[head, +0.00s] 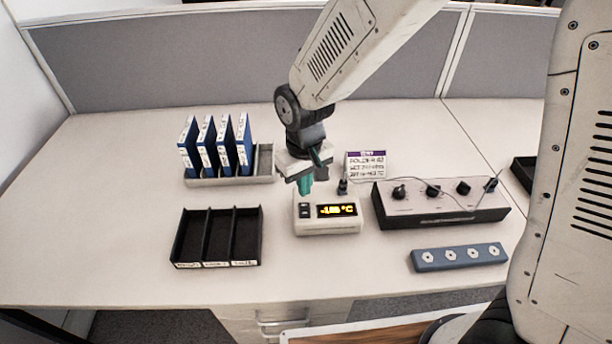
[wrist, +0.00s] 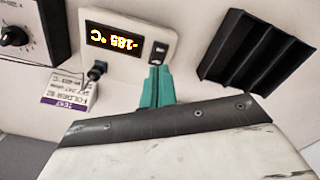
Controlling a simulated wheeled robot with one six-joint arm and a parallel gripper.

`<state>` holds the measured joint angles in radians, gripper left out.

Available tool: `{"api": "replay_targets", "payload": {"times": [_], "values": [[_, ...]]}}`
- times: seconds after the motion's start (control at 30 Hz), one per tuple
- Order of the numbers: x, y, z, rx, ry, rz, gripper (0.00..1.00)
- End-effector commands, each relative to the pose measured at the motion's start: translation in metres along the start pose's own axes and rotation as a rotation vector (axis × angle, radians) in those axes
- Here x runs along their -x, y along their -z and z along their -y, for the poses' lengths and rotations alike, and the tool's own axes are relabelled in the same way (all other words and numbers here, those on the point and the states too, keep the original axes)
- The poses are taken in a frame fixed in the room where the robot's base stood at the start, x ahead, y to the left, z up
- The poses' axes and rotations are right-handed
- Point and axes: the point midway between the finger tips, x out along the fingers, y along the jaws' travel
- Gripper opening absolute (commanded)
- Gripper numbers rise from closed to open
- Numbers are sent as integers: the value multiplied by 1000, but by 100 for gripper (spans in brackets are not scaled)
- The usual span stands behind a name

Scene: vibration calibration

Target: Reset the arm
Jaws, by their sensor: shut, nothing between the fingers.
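My gripper (head: 306,186) hangs from my arm over the middle of the desk, its green fingers pointing down. The fingers are together with nothing between them. In the head view they are just above the back left of the white temperature box (head: 328,226). In the wrist view the closed green fingers (wrist: 156,72) lie beside that box (wrist: 160,32), near its small switches. Its display reads about -185 °C in yellow. I cannot tell whether the fingers touch the box.
Blue folders (head: 208,147) stand in a grey rack (head: 262,165) at the back left. A black three-slot tray (head: 175,245) is at front left. A knobbed control box (head: 440,215) and a blue four-socket strip (head: 425,262) are at right. A purple-topped card (head: 366,163) stands behind.

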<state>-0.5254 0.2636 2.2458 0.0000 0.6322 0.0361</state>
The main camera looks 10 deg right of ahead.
Motion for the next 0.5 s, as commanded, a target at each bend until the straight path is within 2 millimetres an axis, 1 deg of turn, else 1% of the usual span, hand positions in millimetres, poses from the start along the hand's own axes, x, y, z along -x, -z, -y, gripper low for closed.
{"api": "replay_targets", "payload": {"times": [0.13,0.2,0.27,0.3,0.37,0.5], "values": [[0,0,0,1,0,2,0],[0,-4,0,2,-1,19,0],[-2,-14,0,5,-2,60,0],[-3,-25,-1,7,-3,97,0],[8,-44,-4,6,-4,137,0],[44,-79,-22,-35,-1,174,0]]}}
